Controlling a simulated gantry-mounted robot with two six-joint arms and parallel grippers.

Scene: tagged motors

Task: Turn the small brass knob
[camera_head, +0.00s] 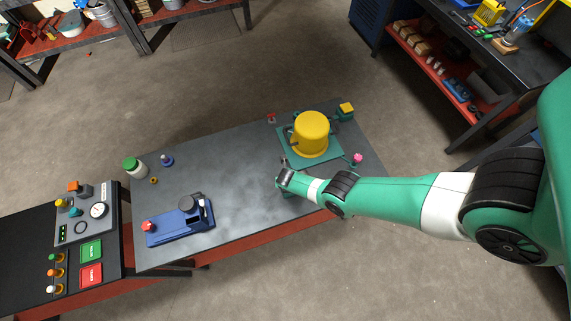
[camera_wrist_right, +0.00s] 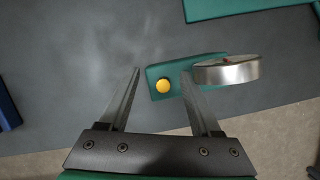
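In the right wrist view a small round brass-yellow knob (camera_wrist_right: 162,86) sits on a green block (camera_wrist_right: 160,73). A silver disc (camera_wrist_right: 228,72) with a small red mark stands at the block's right side. My right gripper (camera_wrist_right: 161,73) is open, its two fingers apart, with the knob showing between them. I see no contact with the knob, and its distance from the fingertips is hard to judge. In the head view my right gripper (camera_head: 284,165) is over the table's right part, and the knob is hidden by my arm. My left gripper is not in view.
The grey table (camera_head: 235,170) holds a yellow-topped motor (camera_head: 311,133) on a green plate, a blue fixture (camera_head: 182,222) and a green-lidded jar (camera_head: 133,167). A control panel (camera_head: 85,222) stands at left. The table's middle is clear.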

